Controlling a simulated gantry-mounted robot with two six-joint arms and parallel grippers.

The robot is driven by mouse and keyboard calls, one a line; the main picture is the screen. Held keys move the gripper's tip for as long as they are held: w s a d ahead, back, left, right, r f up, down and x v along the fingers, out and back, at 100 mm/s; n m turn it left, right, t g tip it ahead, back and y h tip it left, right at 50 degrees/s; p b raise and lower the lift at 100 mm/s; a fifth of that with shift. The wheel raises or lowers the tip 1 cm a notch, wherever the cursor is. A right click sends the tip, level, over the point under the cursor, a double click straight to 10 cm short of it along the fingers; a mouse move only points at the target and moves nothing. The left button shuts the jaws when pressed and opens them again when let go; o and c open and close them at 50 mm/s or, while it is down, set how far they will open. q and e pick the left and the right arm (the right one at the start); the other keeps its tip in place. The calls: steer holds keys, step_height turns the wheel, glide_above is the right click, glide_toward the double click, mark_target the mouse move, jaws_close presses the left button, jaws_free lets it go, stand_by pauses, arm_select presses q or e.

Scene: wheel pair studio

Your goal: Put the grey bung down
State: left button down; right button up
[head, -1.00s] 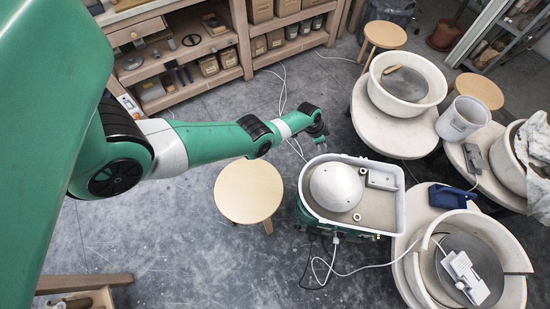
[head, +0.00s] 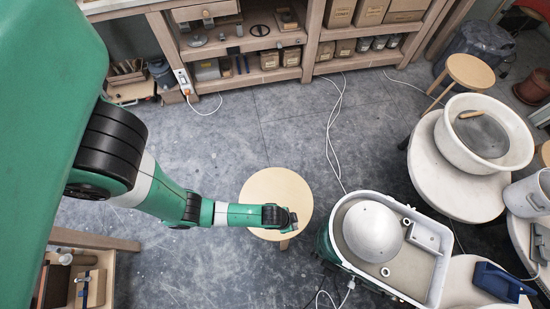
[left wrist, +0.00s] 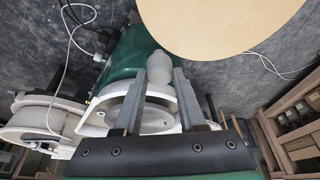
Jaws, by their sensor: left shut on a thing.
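My left gripper (head: 290,218) is over the right part of the round wooden stool top (head: 262,195) in the head view. In the left wrist view, my left gripper (left wrist: 159,72) is shut on the grey bung (left wrist: 158,66), a small pale rounded piece that shows between the fingertips. The stool top (left wrist: 215,20) fills the upper right of that view, close beyond the bung. I cannot tell the gap between them. In the head view the bung cannot be made out at the gripper. My right gripper is in neither view.
Right of the stool stands a green-bodied wheel with a white tray (head: 447,262) and a grey dome (head: 372,229). A white cable (head: 333,130) runs over the floor behind. Another wheel with a large white basin (head: 519,147) is farther right. Shelves (head: 310,72) line the back.

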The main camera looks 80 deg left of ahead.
arm_select(q)
steer(key=s+d+b, duration=0.2)
steer(key=s, duration=0.9)
steer(key=w+a+f+b, duration=0.2)
steer(key=a+f, duration=0.1)
steer(key=w+a+f+b, duration=0.2)
steer(key=a+f, duration=0.1)
steer(key=a, duration=0.1)
steer(key=w+a+f+b, duration=0.2)
steer(key=w+a+f, duration=0.1)
steer(key=shift+w+a, duration=0.1)
steer(key=shift+a, duration=0.3)
steer(key=shift+w+a+f, duration=0.1)
steer(key=shift+a+f, duration=0.05)
steer(key=shift+a, duration=0.05)
steer(key=shift+w+a+f+b, duration=0.1)
steer(key=shift+a+f+b, duration=0.05)
steer(key=shift+f+b, duration=0.9)
steer(key=shift+f, duration=0.75)
steer(key=shift+f, duration=0.1)
